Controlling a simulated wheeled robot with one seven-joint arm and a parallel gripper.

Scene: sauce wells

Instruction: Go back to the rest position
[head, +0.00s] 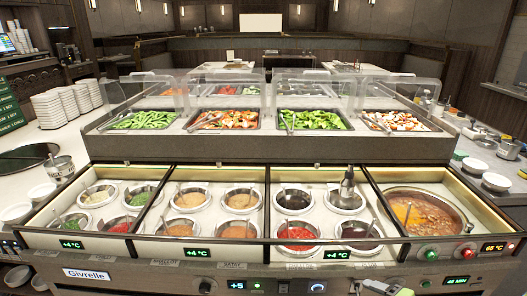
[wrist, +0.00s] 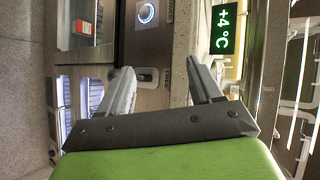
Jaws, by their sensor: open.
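My gripper (wrist: 158,78) shows in the wrist view with its two grey fingers spread apart and nothing between them. Its dark palm and green body fill the bottom of that view. The fingers are in front of the sauce counter's front panel, near a lit round knob (wrist: 146,14) and a green +4 °C display (wrist: 223,30). In the head view, a small pale grey part at the bottom edge, right of centre, may be my gripper; its fingers cannot be made out there.
The counter (head: 225,273) holds several round sauce wells with ladles and a large soup pot (head: 427,207) at the right. A glass-shielded salad bar (head: 265,150) stands behind. Stacked plates (head: 48,110) are at the left, small bowls (head: 496,182) at the right.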

